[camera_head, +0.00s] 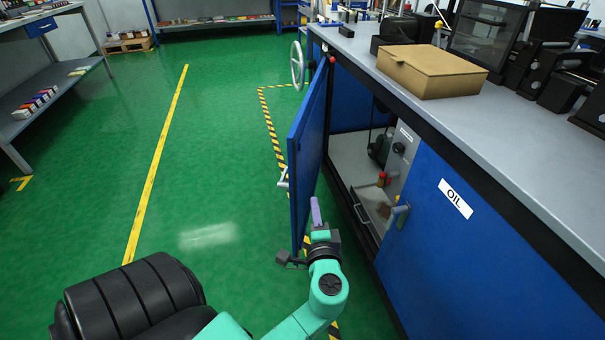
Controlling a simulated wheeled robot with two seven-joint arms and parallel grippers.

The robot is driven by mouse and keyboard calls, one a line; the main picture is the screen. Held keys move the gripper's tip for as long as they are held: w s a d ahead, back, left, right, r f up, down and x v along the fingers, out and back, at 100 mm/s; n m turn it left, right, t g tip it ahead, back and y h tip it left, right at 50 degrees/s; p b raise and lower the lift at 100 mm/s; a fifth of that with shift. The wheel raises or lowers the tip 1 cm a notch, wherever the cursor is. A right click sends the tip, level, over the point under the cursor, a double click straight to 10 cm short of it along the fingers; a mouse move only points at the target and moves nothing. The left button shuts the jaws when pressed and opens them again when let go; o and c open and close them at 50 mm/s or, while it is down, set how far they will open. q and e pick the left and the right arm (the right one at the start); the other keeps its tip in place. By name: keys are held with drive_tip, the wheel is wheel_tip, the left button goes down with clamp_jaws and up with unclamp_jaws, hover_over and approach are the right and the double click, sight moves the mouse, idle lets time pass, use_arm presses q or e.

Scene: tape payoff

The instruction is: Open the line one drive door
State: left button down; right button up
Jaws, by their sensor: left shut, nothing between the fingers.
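The blue drive door (309,145) stands swung out from the cabinet, seen nearly edge-on, with a pale lever handle (283,178) on its outer face. The cabinet opening behind it is uncovered and shows a motor-like unit (380,148) and a grey panel inside. My left gripper (316,212) is shut and empty, with its lilac fingers upright beside the lower inner side of the door. I cannot tell whether they touch the door. My right gripper is out of view.
A cardboard box (432,70) sits on the grey worktop. A handwheel (297,65) projects beyond the open door. Green floor to the left is clear.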

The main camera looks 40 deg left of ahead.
use_arm(q)
drive_tip(key=w+a+r+m+t, duration=0.1)
drive_tip(key=w+a, duration=0.5)
drive_tip(key=a, duration=0.3)
drive_tip(key=shift+a+r+p, duration=0.15)
drive_tip(key=shift+r+p, duration=0.05)
drive_tip(key=shift+p, duration=0.15)
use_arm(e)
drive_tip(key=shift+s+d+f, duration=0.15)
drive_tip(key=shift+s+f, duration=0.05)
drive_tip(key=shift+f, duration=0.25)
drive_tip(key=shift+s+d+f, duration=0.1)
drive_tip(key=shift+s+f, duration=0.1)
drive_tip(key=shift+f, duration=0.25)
